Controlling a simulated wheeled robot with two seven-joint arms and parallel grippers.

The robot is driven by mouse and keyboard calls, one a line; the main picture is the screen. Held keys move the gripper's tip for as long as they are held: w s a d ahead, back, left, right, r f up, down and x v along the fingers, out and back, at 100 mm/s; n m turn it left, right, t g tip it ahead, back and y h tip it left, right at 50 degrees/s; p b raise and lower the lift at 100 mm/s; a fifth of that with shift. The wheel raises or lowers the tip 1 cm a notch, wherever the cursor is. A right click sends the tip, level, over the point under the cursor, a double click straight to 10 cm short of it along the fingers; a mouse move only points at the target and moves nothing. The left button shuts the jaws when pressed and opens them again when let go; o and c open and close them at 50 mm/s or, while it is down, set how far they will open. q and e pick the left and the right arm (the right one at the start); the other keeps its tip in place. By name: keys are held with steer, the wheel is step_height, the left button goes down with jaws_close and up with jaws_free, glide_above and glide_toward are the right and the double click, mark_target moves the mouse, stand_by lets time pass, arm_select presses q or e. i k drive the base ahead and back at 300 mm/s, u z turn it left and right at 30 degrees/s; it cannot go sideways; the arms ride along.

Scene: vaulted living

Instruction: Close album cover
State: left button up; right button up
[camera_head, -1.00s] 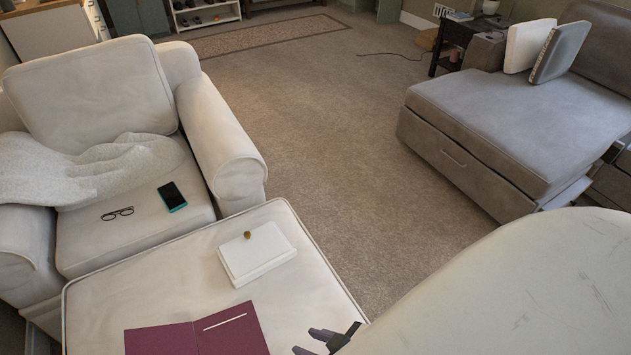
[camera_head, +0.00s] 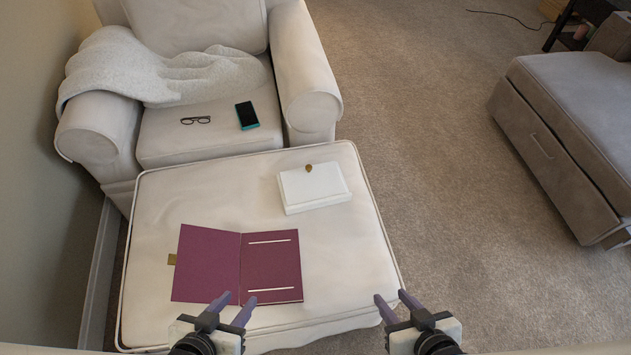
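A purple album (camera_head: 272,267) lies open and flat on the white ottoman (camera_head: 345,228). My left gripper (camera_head: 236,304) is open and empty, in front of the album's lower edge near the spine. Its fingertips overlap that edge in the picture; I cannot tell whether they touch. My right gripper (camera_head: 390,299) is open and empty near the ottoman's front right edge, apart from the album.
A white box (camera_head: 314,189) with a brass-coloured knob stands behind the album to the right. A white armchair (camera_head: 307,70) behind the ottoman holds a blanket (camera_head: 150,68), glasses (camera_head: 196,120) and a phone (camera_head: 246,115). Carpet (camera_head: 440,150) is clear to the right.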

mark_target(206, 262)
steer(key=u, duration=3.4)
steer(key=k, duration=0.5)
steer(key=z, duration=0.7)
